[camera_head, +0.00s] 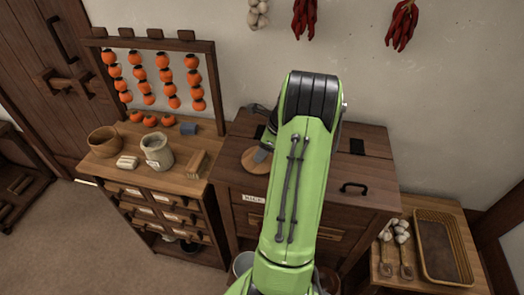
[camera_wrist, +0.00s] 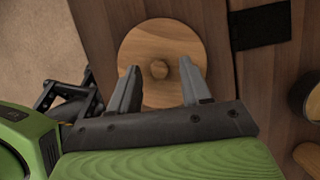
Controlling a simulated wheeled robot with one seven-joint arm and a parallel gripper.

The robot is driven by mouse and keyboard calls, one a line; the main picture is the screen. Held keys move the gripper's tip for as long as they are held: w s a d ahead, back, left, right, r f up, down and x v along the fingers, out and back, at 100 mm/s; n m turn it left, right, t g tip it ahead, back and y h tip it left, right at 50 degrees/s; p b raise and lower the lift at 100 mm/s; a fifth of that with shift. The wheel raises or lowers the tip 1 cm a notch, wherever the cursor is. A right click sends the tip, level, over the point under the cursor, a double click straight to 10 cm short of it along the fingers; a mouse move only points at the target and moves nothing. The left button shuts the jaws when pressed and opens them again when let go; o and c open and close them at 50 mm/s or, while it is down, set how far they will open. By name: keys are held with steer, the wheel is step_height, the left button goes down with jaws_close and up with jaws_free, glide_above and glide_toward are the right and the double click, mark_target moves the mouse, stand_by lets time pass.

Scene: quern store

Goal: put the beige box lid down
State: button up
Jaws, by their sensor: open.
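A round, light wooden lid with a small knob (camera_wrist: 160,69) lies flat on top of a dark wooden chest (camera_head: 330,185); the lid also shows in the head view (camera_head: 254,166), partly hidden by my arm. My gripper (camera_wrist: 158,76) is open, with one finger on each side of the knob and over the lid's near part. No contact with the knob shows. In the head view my arm hides most of the gripper.
A drawer cabinet (camera_head: 160,230) at left holds a bowl (camera_head: 104,142), a pale pot (camera_head: 157,152) and a blue cup (camera_head: 188,129). Orange fruits hang on a rack behind. A low table at right bears garlic and a woven tray (camera_head: 462,262).

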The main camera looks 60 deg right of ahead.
steer(key=p+v, duration=0.2)
steer(key=v, duration=0.9)
steer(key=w+a+r+n, duration=0.2)
steer(key=a+r+n, duration=0.1)
steer(key=a+n, duration=0.3)
steer(key=w+a+r+n+h, duration=0.1)
steer(key=w+a+r+n, duration=0.2)
steer(key=a, duration=0.6)
steer(key=w+a+r+n, duration=0.1)
steer(key=a+r+n, duration=0.2)
steer(key=a+n, duration=0.35)
steer(key=s+a+n+t, duration=0.1)
steer(key=s+a+n, duration=1.2)
steer(key=a+n, duration=0.2)
steer(key=shift+n, duration=0.85)
steer(key=shift+s+r, duration=0.1)
steer(key=shift+s, duration=0.05)
